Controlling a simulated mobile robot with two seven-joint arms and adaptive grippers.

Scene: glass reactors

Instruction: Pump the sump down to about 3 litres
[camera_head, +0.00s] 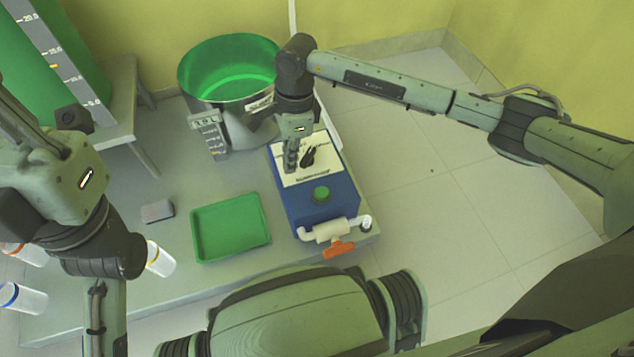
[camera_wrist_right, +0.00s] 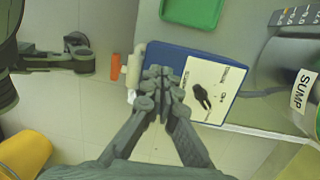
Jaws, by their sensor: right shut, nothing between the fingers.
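The sump (camera_head: 228,80) is a round steel vessel at the back, open at the top, with green liquid inside; its SUMP label also shows in the right wrist view (camera_wrist_right: 303,90). A small scale plate (camera_head: 208,131) stands at its front left; its figures are too small to read. My right gripper (camera_head: 290,166) is shut and empty over the panel, beside the knob. My left gripper's fingers are out of view.
A green tray (camera_head: 231,228) and a small grey block (camera_head: 157,211) lie on the grey bench (camera_head: 180,267). A tall green-filled vessel with a scale (camera_head: 52,62) stands back left. Floor right of the pump is clear.

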